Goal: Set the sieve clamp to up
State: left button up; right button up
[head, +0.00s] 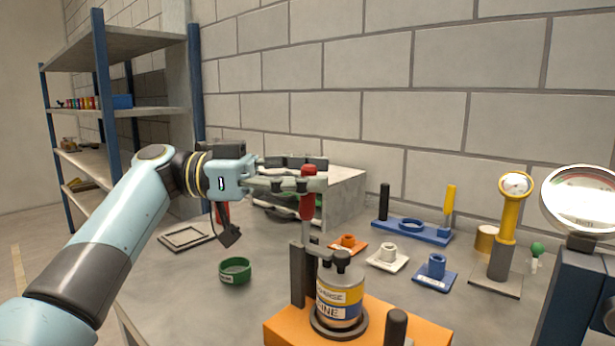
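A clamp with an upright red handle (307,208) stands at the black post of an orange fixture (285,328). I take it to be the sieve clamp; no label on it shows. My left gripper (308,175) is at the upper part of this handle, with one finger in front of it and one behind. The near finger hides part of the handle, and I cannot tell whether the fingers press on it. A labelled can (340,298) with black knobs above it sits in the fixture. My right gripper is not in view.
A green cup (235,271) and a square frame (187,237) lie left. A grey block (345,195) stands behind the gripper. Orange, white and blue socket plates (436,272), a blue rack (411,232) and a yellow gauge stand (507,225) are at right. Shelves (105,112) stand at far left.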

pick_arm(q)
grip_shut()
